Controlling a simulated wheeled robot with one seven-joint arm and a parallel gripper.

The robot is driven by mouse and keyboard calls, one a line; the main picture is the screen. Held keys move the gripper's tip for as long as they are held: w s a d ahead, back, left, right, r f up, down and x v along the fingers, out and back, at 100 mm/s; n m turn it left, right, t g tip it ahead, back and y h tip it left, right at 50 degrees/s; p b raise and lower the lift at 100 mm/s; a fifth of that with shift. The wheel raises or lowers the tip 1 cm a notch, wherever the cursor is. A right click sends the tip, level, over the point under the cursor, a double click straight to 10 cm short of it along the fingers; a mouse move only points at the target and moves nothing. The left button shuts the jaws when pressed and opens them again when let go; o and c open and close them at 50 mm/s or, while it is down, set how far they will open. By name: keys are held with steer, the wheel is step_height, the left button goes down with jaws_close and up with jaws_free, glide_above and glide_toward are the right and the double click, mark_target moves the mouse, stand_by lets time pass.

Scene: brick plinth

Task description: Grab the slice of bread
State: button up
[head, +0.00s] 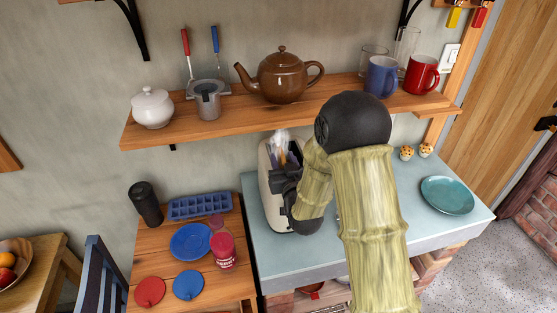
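A cream toaster (268,205) stands at the left end of the pale blue-grey counter (385,235). A small orange-brown patch (283,158) shows at its top slot; it may be the slice of bread, but it is too small and covered to be sure. A whitish wisp shows just above it. My dark gripper (286,186) is at the toaster's upper right side, partly hidden behind my arm. Its fingertips do not show clearly, so I cannot tell whether it is open or touching anything.
Above, a wooden shelf (225,129) holds a brown teapot (284,76), a white sugar bowl (152,108) and mugs. A teal plate (447,195) and two muffins (415,151) are on the counter's right. The left wooden table (215,285) holds a red-lidded jar (224,252) and blue tray (200,206).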

steer(key=shift+w, duration=0.15)
steer(key=shift+c, duration=0.3)
jaws_close()
stand_by(0.3)
